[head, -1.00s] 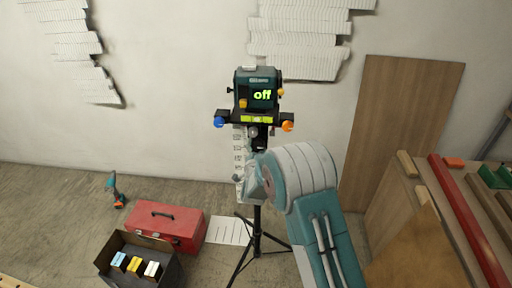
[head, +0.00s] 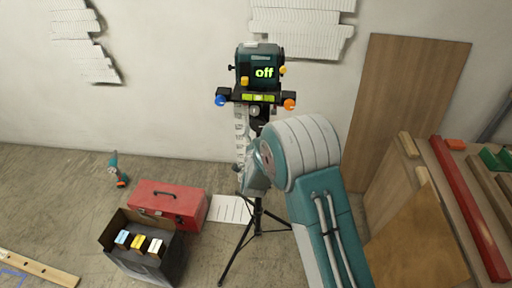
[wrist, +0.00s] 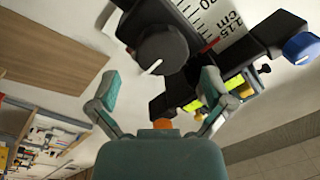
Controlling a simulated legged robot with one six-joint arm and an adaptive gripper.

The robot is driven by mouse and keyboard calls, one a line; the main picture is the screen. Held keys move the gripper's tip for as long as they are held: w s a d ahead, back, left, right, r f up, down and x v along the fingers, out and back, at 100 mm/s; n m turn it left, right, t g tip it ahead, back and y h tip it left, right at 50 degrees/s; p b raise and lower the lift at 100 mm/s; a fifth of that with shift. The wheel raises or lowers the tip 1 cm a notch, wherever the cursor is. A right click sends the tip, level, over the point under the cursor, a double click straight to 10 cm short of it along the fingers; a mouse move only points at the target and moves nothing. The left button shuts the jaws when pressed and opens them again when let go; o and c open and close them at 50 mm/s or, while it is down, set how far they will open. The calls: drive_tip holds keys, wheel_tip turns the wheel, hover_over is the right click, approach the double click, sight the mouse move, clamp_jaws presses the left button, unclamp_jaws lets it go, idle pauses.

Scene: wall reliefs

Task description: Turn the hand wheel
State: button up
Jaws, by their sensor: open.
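A round black knob (wrist: 162,50) with a white mark line, the likely hand wheel, sits on a black housing beside a white centimetre scale (wrist: 215,20) in the wrist view. In the head view, a teal instrument (head: 258,68) reading "off" stands on a black tripod (head: 257,215). Its crossbar carries a blue knob (head: 221,100) and an orange knob (head: 290,104). My gripper (wrist: 160,88) is open, its two fingers apart and empty. The knob appears beyond the fingertips, between and above them, with no contact visible. In the head view my arm hides the fingers.
A red toolbox (head: 172,204), an open black box (head: 150,265) and a drill (head: 117,170) are on the floor at left. A workbench with wood pieces (head: 465,205) stands at right. A wooden board (head: 405,110) leans on the wall.

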drive_tip(key=s, duration=0.7)
drive_tip(key=shift+s+f, duration=0.15)
drive_tip(key=shift+f, duration=0.1)
drive_tip(key=s+d+r+n+g+y, duration=0.1)
drive_tip(key=s+d+r+n+g, duration=0.15)
drive_tip(key=s+d+r, duration=0.35)
drive_tip(key=s+d+r+n+g+y, duration=0.15)
drive_tip(key=d+r+g, duration=0.25)
drive_tip(key=r, duration=0.5)
drive_tip(key=s+d+r+n+g+h, duration=0.1)
drive_tip(key=s+d, duration=0.4)
drive_tip(key=s, duration=0.7)
drive_tip(key=s+d+r+n+g+h, duration=0.1)
drive_tip(key=s+d+g, duration=0.4)
drive_tip(key=s, duration=0.8)
drive_tip(key=shift+n+h, duration=0.55)
drive_tip(key=shift+n, duration=0.45)
drive_tip(key=shift+r+g, duration=0.1)
drive_tip(key=shift+g, duration=0.15)
